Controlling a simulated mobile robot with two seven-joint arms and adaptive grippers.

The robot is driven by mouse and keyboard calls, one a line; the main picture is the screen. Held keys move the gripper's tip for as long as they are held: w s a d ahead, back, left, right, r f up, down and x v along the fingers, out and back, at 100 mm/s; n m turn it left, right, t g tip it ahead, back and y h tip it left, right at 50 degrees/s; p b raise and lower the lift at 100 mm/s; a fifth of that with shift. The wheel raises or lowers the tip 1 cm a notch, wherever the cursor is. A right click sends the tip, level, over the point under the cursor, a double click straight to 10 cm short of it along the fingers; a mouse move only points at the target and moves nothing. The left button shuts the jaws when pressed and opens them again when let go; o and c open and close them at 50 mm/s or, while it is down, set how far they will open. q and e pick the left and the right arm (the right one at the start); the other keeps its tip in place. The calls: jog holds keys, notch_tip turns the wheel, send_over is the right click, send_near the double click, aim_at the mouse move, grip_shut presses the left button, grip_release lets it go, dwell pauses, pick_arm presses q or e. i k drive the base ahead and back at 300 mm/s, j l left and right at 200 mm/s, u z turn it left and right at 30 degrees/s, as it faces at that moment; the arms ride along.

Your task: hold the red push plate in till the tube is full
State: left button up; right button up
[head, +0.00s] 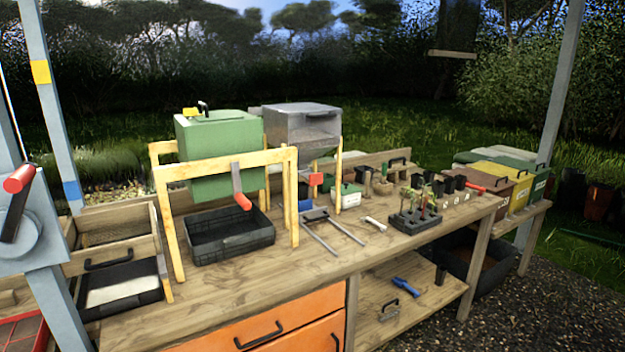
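A small red plate (316,179) shows below the front of a grey metal hopper (301,123) at the back middle of the bench. It looks like the red push plate. Nothing touches it from the front. How full any tube is does not show. Neither of my grippers is in view.
A green drum (219,155) hangs in a wooden frame (169,229) above a black crate (228,249). A two-railed metal stand (318,216) lies before the hopper. A black seedling tray (415,220) stands right. Clear bench top (300,277) lies in front.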

aim_at(314, 178)
jog(key=i+l+u, duration=0.1)
jog(key=u, duration=0.3)
jog(key=l+u, duration=0.15)
jog(key=u, duration=0.3)
jog(key=i+l+u, duration=0.1)
jog(key=u, duration=0.3)
jog(key=l+u, duration=0.3)
jog(key=l, duration=0.25)
jog(key=l+u, duration=0.3)
jog(key=l, duration=0.25)
jog(key=l+u, duration=0.2)
jog(key=l, duration=1.35)
jog(key=k+l, duration=0.15)
jog(key=l, duration=0.7)
jog(key=k, duration=0.05)
